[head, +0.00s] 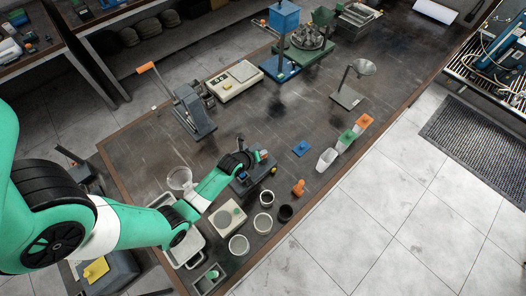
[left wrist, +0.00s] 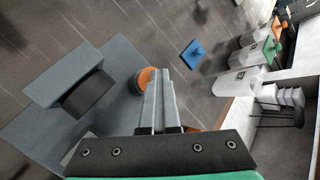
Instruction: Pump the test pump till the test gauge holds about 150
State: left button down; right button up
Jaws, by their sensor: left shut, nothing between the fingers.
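My left gripper (head: 256,156) is shut and empty over a low blue-grey device (head: 250,184) near the front of the bench; this may be the test pump. In the left wrist view, the shut fingers (left wrist: 160,100) are beside a round orange-topped part (left wrist: 146,80), overlapping it in the picture; I cannot tell whether they touch. The device's flat base plate (left wrist: 40,140) and a raised block (left wrist: 62,80) lie to the left there. No gauge dial can be read in either view. My right gripper is not in view.
A lever machine with an orange handle (head: 147,68) stands farther back left. Cups (head: 263,223), a small scale (head: 227,216) and an orange object (head: 298,187) stand near the device. A blue square piece (head: 301,148) and bins (head: 327,159) are to the right.

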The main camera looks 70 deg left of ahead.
pick_arm(q)
jog(key=shift+r+p, duration=1.45)
jog(key=shift+r, duration=0.05)
notch_tip(320, 180, up, 5)
jog(key=p, duration=0.4)
jog(key=shift+p, duration=0.4)
jog(key=shift+d, duration=0.1)
